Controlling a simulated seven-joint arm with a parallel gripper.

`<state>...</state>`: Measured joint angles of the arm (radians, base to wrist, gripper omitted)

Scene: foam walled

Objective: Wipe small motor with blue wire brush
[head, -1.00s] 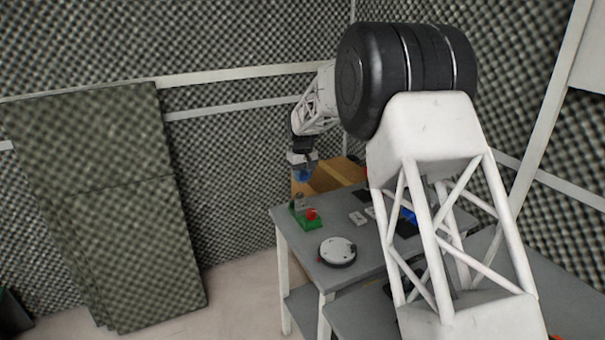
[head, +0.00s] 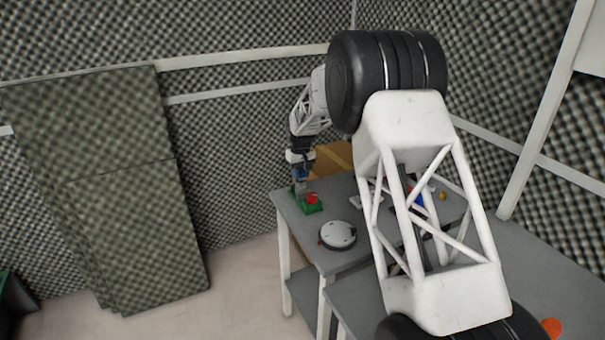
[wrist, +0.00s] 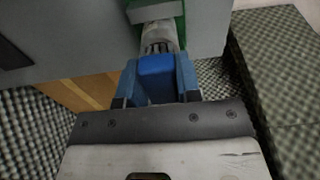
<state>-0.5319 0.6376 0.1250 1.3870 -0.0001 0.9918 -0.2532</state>
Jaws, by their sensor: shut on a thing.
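My gripper (head: 299,174) is shut on the blue wire brush (wrist: 156,78), with a blue finger on each side of it. The brush points away from the wrist, and its dark bristles show at its far end. Just beyond them is the small grey motor (wrist: 158,34) on a green base (wrist: 153,11). The bristles look to be at or against the motor; I cannot tell if they touch. In the head view the green base (head: 312,209) with a red part sits at the table's far left corner, with my gripper directly above; the motor there is mostly hidden.
A round white device (head: 338,235) lies on the grey table (head: 290,215) in front of the motor. Small white pieces (head: 368,201) lie to the right. Foam panels (head: 135,215) lean at left, across open floor.

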